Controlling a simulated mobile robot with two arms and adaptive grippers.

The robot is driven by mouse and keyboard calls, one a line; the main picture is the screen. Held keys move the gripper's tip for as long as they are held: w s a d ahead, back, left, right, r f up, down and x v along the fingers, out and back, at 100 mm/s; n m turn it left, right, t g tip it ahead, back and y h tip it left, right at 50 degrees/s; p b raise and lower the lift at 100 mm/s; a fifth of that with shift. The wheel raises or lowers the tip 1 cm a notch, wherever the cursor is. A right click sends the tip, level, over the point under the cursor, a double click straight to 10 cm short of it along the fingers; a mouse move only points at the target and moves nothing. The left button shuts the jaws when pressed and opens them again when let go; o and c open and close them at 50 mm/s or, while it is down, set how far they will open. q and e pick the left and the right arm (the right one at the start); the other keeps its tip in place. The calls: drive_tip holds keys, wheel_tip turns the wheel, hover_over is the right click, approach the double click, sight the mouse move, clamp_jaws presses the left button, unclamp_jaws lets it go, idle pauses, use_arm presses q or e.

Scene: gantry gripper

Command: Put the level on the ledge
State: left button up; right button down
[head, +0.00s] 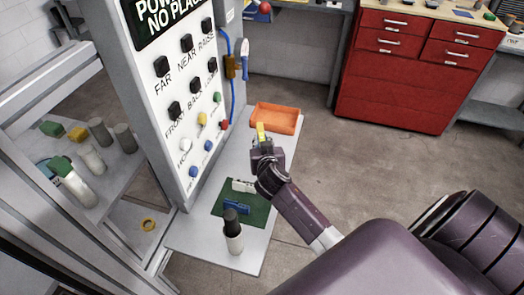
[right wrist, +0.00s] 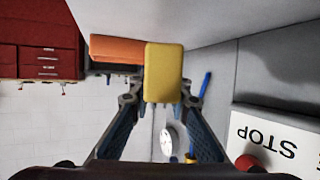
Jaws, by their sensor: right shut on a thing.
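My right gripper (head: 262,148) is above the grey ledge (head: 198,236) beside the control panel. It is shut on a yellow block (head: 261,130), which I take to be the level. In the right wrist view the two fingers of the gripper (right wrist: 160,92) press on the sides of this yellow block (right wrist: 164,70), which sticks out past the fingertips. In the head view my fingers and wrist hide its lower part. My left gripper is not in view.
An orange tray (head: 275,119) stands at the ledge's far end. A green mat (head: 258,213) with a blue item (head: 236,207) and a white item (head: 243,186) lies nearer. A dark-topped bottle (head: 233,240) stands in front. The button panel (head: 178,60) rises at left.

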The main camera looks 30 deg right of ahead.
drive_tip(key=shift+f, duration=2.7)
drive_tip(key=c, duration=1.8)
unclamp_jaws()
drive_tip(key=b+v, duration=0.1)
drive_tip(key=v, duration=1.1)
drive_tip(key=shift+r+b, duration=0.15)
drive_tip(key=shift+b, duration=0.25)
